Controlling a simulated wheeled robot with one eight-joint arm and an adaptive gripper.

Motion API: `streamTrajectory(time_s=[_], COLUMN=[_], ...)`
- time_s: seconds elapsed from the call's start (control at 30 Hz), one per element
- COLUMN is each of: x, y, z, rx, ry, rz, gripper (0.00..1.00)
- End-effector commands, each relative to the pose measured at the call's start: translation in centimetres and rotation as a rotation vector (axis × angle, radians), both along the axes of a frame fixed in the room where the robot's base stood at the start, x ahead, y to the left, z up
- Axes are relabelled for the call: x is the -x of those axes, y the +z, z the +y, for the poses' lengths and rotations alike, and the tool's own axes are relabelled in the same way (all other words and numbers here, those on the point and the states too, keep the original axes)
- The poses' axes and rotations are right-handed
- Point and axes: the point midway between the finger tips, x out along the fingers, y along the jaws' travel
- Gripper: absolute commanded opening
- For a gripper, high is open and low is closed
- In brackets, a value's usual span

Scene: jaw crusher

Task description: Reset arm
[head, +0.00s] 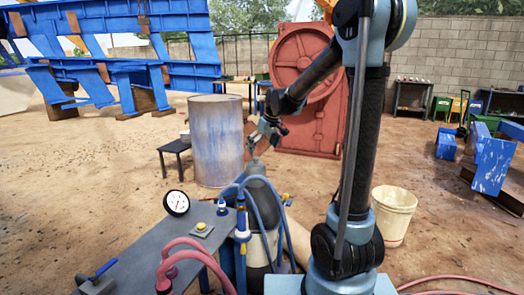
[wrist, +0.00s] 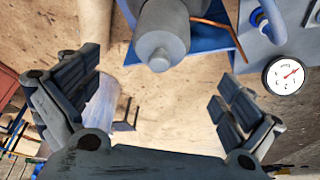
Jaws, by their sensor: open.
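My gripper (head: 264,132) is at the end of my arm, raised in the middle of the head view. It is above and beyond a grey cylinder (head: 260,200) with a narrow top. In the wrist view my gripper (wrist: 157,85) has its two fingers wide apart with nothing between them. The cylinder's rounded grey end (wrist: 160,42) shows at the top of that view, apart from the fingers. My arm is bent, with its upper link upright and the forearm sloping down to the left.
A grey table (head: 140,262) at front left holds a round gauge (head: 176,203) and hoses (head: 178,262). A worn drum (head: 214,150) stands behind, near a small black table (head: 174,147). A cream bucket (head: 393,217) is right. A red machine (head: 300,80) stands at the back. Sandy ground lies open between.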

Motion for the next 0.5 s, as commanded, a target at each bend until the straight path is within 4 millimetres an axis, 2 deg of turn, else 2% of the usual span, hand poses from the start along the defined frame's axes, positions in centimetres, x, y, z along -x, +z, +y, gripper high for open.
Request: streamTrajectory(time_s=[0.13,0.23,0.5], x=[0.6,2.0,8.7], y=[0.1,0.4,0.8], z=[-0.6,-1.9,-7.4], rx=[0.001,0.005,0.019], ry=[-0.01,-0.034,-0.15], rz=[0.003,0.011,0.045], gripper=[1.0,1.0,1.0])
